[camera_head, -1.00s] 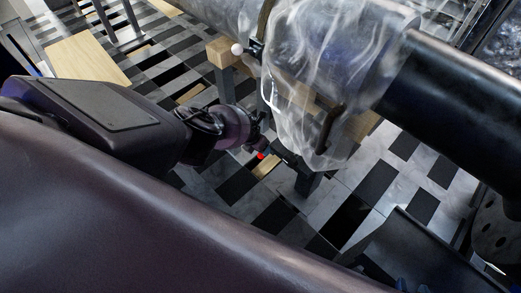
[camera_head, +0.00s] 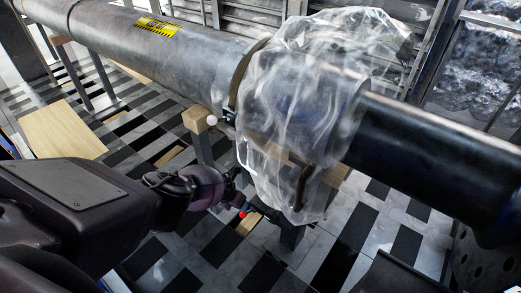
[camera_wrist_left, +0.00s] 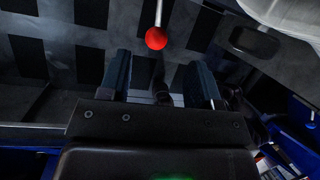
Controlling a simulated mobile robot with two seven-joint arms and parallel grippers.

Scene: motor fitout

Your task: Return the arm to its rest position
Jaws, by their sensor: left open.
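My left arm comes in from the left, and its gripper (camera_head: 238,190) is beside the lower left of the plastic-wrapped section, partly hidden in dark clutter. In the left wrist view the gripper (camera_wrist_left: 159,80) has its two dark blue fingers spread apart, with nothing held between them. A red ball (camera_wrist_left: 156,38) on a thin pale rod shows just beyond the fingertips. A red ball (camera_head: 243,214) also shows below the gripper in the head view. My right gripper is not in view.
A long grey pipe (camera_head: 160,50) with a yellow label, clear plastic wrap (camera_head: 300,110) and a black cylinder (camera_head: 430,150) cross the scene. A white ball (camera_head: 211,120) sits by a wooden block (camera_head: 196,119). Checkered floor lies below; a wooden board (camera_head: 62,130) is at left.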

